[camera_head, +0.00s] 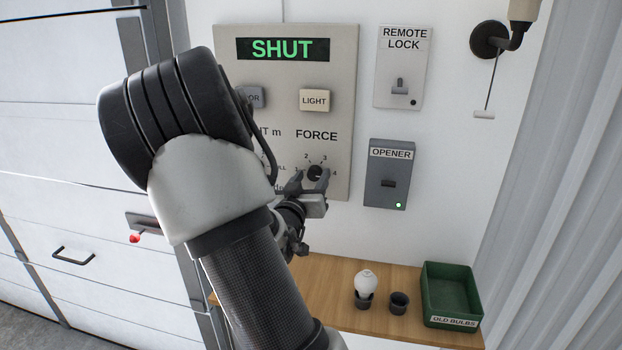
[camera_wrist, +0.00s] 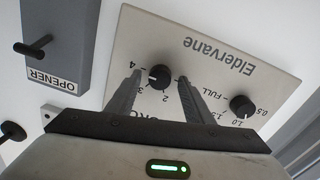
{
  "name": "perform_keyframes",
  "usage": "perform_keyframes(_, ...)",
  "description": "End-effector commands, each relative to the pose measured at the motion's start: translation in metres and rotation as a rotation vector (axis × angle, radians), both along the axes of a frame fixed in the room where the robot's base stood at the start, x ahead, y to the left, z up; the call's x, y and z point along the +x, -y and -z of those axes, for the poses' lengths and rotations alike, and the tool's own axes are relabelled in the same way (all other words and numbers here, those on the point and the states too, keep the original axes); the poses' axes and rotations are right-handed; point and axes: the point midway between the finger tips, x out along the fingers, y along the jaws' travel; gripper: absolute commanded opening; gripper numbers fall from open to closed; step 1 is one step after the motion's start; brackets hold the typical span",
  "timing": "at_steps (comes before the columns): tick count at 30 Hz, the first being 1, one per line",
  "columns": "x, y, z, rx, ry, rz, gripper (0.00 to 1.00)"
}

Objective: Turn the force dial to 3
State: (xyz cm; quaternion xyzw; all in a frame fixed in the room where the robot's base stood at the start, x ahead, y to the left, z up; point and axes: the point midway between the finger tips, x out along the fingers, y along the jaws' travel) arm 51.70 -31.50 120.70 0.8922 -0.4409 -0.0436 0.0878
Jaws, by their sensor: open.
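The force dial (camera_head: 315,172) is a small black round knob under the word FORCE on the grey wall panel (camera_head: 342,60). Numbers 2, 3 and 4 show around it in the head view. My gripper (camera_head: 310,178) is open at the dial, with fingers on either side of it. In the wrist view, which shows the panel upside down, the dial (camera_wrist: 159,76) sits between my two spread fingertips (camera_wrist: 159,78), with gaps visible beside it. A small pale mark shows on the knob, but I cannot tell which number it points to.
A second black dial (camera_wrist: 242,106) sits beside the force dial. The LIGHT button (camera_head: 314,100) is above it. The OPENER box (camera_head: 387,190) and REMOTE LOCK switch (camera_head: 400,85) are at right. Below, a wooden shelf (camera_head: 385,318) holds a bulb (camera_head: 366,282) and green bin (camera_head: 447,275).

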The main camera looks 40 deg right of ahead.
Motion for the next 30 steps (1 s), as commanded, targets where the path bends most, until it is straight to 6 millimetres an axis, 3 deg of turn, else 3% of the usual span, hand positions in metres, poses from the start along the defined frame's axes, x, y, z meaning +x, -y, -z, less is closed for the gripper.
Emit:
perform_keyframes(2, -0.0002, -0.0001, 0.0, 0.0, 0.0, 0.0, 0.44)
perform_keyframes(9, -0.0003, -0.0003, -0.0001, 0.0, 0.0, 0.0, 0.06)
perform_keyframes(20, -0.0005, -0.0002, -0.0002, -0.043, -0.049, 0.001, 0.06)
perform_keyframes(30, 0.0, -0.0008, -0.0002, -0.209, -0.243, 0.0, 0.06)
